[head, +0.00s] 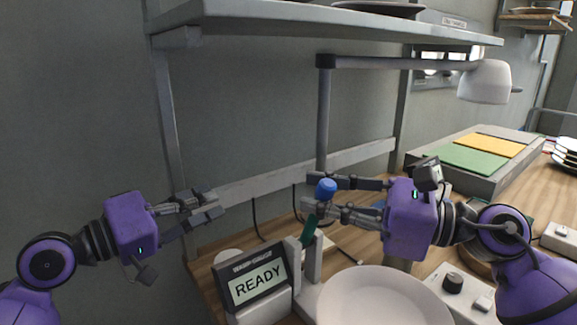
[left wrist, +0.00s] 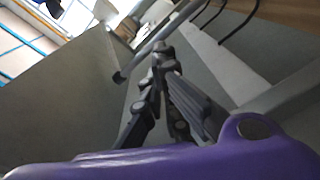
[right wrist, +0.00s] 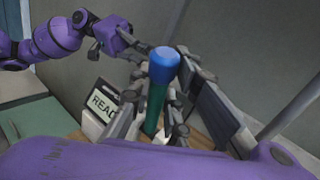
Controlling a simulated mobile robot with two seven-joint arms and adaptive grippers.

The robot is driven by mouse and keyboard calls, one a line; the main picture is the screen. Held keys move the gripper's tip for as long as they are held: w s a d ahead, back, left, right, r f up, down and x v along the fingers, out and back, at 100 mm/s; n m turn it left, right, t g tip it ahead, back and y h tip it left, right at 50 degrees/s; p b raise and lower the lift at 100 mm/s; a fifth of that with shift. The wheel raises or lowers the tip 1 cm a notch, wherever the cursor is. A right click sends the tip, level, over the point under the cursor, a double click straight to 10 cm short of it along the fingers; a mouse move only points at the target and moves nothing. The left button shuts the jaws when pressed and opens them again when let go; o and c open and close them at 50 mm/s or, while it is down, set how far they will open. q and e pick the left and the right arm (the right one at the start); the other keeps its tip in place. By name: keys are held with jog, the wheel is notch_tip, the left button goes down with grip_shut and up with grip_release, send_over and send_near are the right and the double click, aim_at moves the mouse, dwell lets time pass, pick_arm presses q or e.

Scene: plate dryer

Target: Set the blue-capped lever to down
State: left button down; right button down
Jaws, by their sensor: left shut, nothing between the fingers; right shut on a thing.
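The blue-capped lever has a round blue cap (head: 326,188) and a green shaft (head: 309,230). It rises beside the READY display, with its top leaning to the right in the head view. My right gripper (head: 312,194) is shut on the lever just below the cap. In the right wrist view the blue cap (right wrist: 163,65) stands above the fingers and the green shaft (right wrist: 154,108) runs down between them. The lever's lower end is partly hidden behind a grey post. My left gripper (head: 215,204) is shut and empty, away from the lever at the left.
The READY display (head: 258,281) stands left of the lever's base. A white plate (head: 370,297) is in front of it. A lamp (head: 484,82) and a shelf (head: 300,20) hang above. A control box with a black knob (head: 453,282) stands at the right.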

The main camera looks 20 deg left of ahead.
pick_arm(q)
jog(key=s+d+r+m+g+h, duration=0.1)
jog(key=s+d+r+g+h, duration=0.15)
jog(key=r, duration=0.35)
jog(key=s+d+r+m+g+h, duration=0.1)
jog(key=s+d+r+g+h, duration=0.15)
jog(key=r, duration=0.25)
pick_arm(e)
jog(key=shift+s, duration=0.1)
pick_arm(q)
jog(key=s+d+f+x, duration=0.1)
jog(key=s+x, duration=0.1)
jog(key=x, duration=1)
jog(key=shift+d+y, duration=0.3)
jog(key=shift+d, duration=0.1)
jog(key=shift+w+f, duration=0.15)
jog(key=shift+s+d+f+m, duration=0.15)
jog(key=shift+s+d+m, duration=0.2)
jog(key=shift+d+m, duration=0.35)
pick_arm(e)
jog(key=shift+a+r, duration=0.1)
